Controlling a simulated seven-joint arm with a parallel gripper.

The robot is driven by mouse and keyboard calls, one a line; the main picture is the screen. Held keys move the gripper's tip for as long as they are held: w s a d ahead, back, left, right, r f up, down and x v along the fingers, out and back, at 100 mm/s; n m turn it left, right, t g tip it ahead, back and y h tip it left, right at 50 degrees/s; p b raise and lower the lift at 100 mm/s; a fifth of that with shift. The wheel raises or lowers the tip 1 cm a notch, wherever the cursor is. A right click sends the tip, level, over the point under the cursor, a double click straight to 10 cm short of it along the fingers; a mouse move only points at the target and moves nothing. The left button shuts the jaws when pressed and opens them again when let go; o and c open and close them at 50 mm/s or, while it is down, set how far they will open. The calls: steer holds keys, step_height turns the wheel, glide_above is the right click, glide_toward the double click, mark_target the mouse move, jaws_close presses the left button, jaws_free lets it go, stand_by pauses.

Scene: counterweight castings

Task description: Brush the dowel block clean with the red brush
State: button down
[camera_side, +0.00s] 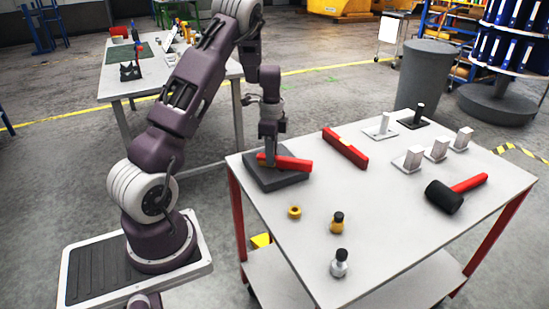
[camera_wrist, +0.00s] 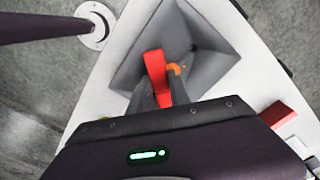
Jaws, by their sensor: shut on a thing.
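My gripper (camera_side: 270,157) is shut on the red brush (camera_side: 293,163), low over a dark grey square tray (camera_side: 284,183) at the table's left corner. In the wrist view, the brush (camera_wrist: 155,66) sticks out from between the fingers (camera_wrist: 160,90) over the tray (camera_wrist: 212,62). A small orange piece (camera_wrist: 176,68) shows beside it; I cannot tell what it is. Contact between brush and tray is unclear. A white base with an upright pin (camera_side: 381,128) and a dark one (camera_side: 415,119) stand at the back; I cannot tell which thing is the dowel block.
A brass ring (camera_side: 295,212), amber bottle (camera_side: 337,223) and clear bottle (camera_side: 339,263) stand in front. Pale blocks (camera_side: 437,149) and a black-headed mallet (camera_side: 457,193) are at right. The table's middle is clear.

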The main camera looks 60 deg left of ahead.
mark_target(280, 159)
steer(key=shift+a, duration=1.6)
steer(key=shift+w+a, duration=0.15)
steer(key=shift+a, duration=0.05)
steer(key=shift+w+d, duration=0.35)
steer(key=shift+d, duration=3.2)
step_height(280, 159, up, 8)
steer(key=shift+r, duration=0.15)
steer(key=a, duration=0.1)
steer(key=w+a+f, duration=0.1)
steer(key=a+f, duration=0.1)
steer(key=a, duration=0.1)
steer(key=shift+w+f, duration=0.1)
steer(key=shift+w, duration=0.2)
